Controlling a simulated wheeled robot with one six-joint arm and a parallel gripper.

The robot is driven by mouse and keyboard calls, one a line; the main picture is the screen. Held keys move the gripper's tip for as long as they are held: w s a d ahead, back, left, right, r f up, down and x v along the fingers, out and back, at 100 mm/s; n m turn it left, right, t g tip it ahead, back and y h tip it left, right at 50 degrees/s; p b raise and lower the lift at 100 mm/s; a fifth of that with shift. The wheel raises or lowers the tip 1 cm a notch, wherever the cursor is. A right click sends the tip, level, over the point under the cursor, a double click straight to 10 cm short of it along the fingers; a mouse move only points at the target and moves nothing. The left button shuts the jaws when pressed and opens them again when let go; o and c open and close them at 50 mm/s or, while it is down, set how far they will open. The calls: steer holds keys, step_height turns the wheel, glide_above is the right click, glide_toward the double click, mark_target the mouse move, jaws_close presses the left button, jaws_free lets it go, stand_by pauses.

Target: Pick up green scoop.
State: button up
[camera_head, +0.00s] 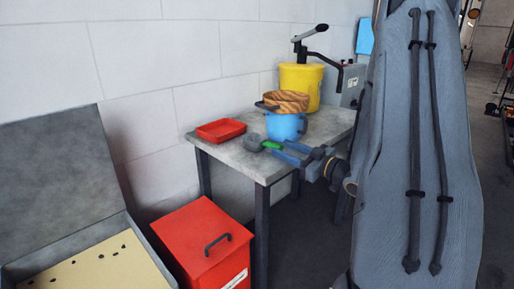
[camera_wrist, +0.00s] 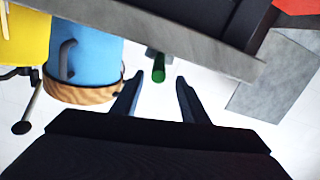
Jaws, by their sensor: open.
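The green scoop (camera_head: 272,146) lies near the front edge of the grey table, with a green handle and what looks like a dark grey head to its left. In the wrist view the green handle (camera_wrist: 158,74) points toward me, between and just beyond the fingertips. My gripper (camera_head: 278,150) reaches in from the right at the table's front edge. In the wrist view my gripper (camera_wrist: 160,82) is open, with one finger on each side of the handle's line. I cannot tell whether either finger touches it.
A blue pot (camera_head: 284,127) with a wooden bowl-like piece (camera_head: 286,101) on top stands close behind the scoop. A yellow bucket (camera_head: 301,83) with a pump is behind it. A red tray (camera_head: 220,130) lies at the table's left. A red bin (camera_head: 205,248) stands below.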

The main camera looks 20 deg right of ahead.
mark_target(270, 144)
steer(key=shift+x, duration=1)
steer(key=shift+d+f+x, duration=0.1)
steer(key=shift+f+x, duration=0.1)
steer(key=shift+x, duration=1.15)
steer(key=shift+d+f+x, duration=0.1)
steer(key=shift+f+x, duration=0.1)
steer(key=shift+x, duration=1.1)
steer(key=shift+w, duration=0.1)
jaws_close()
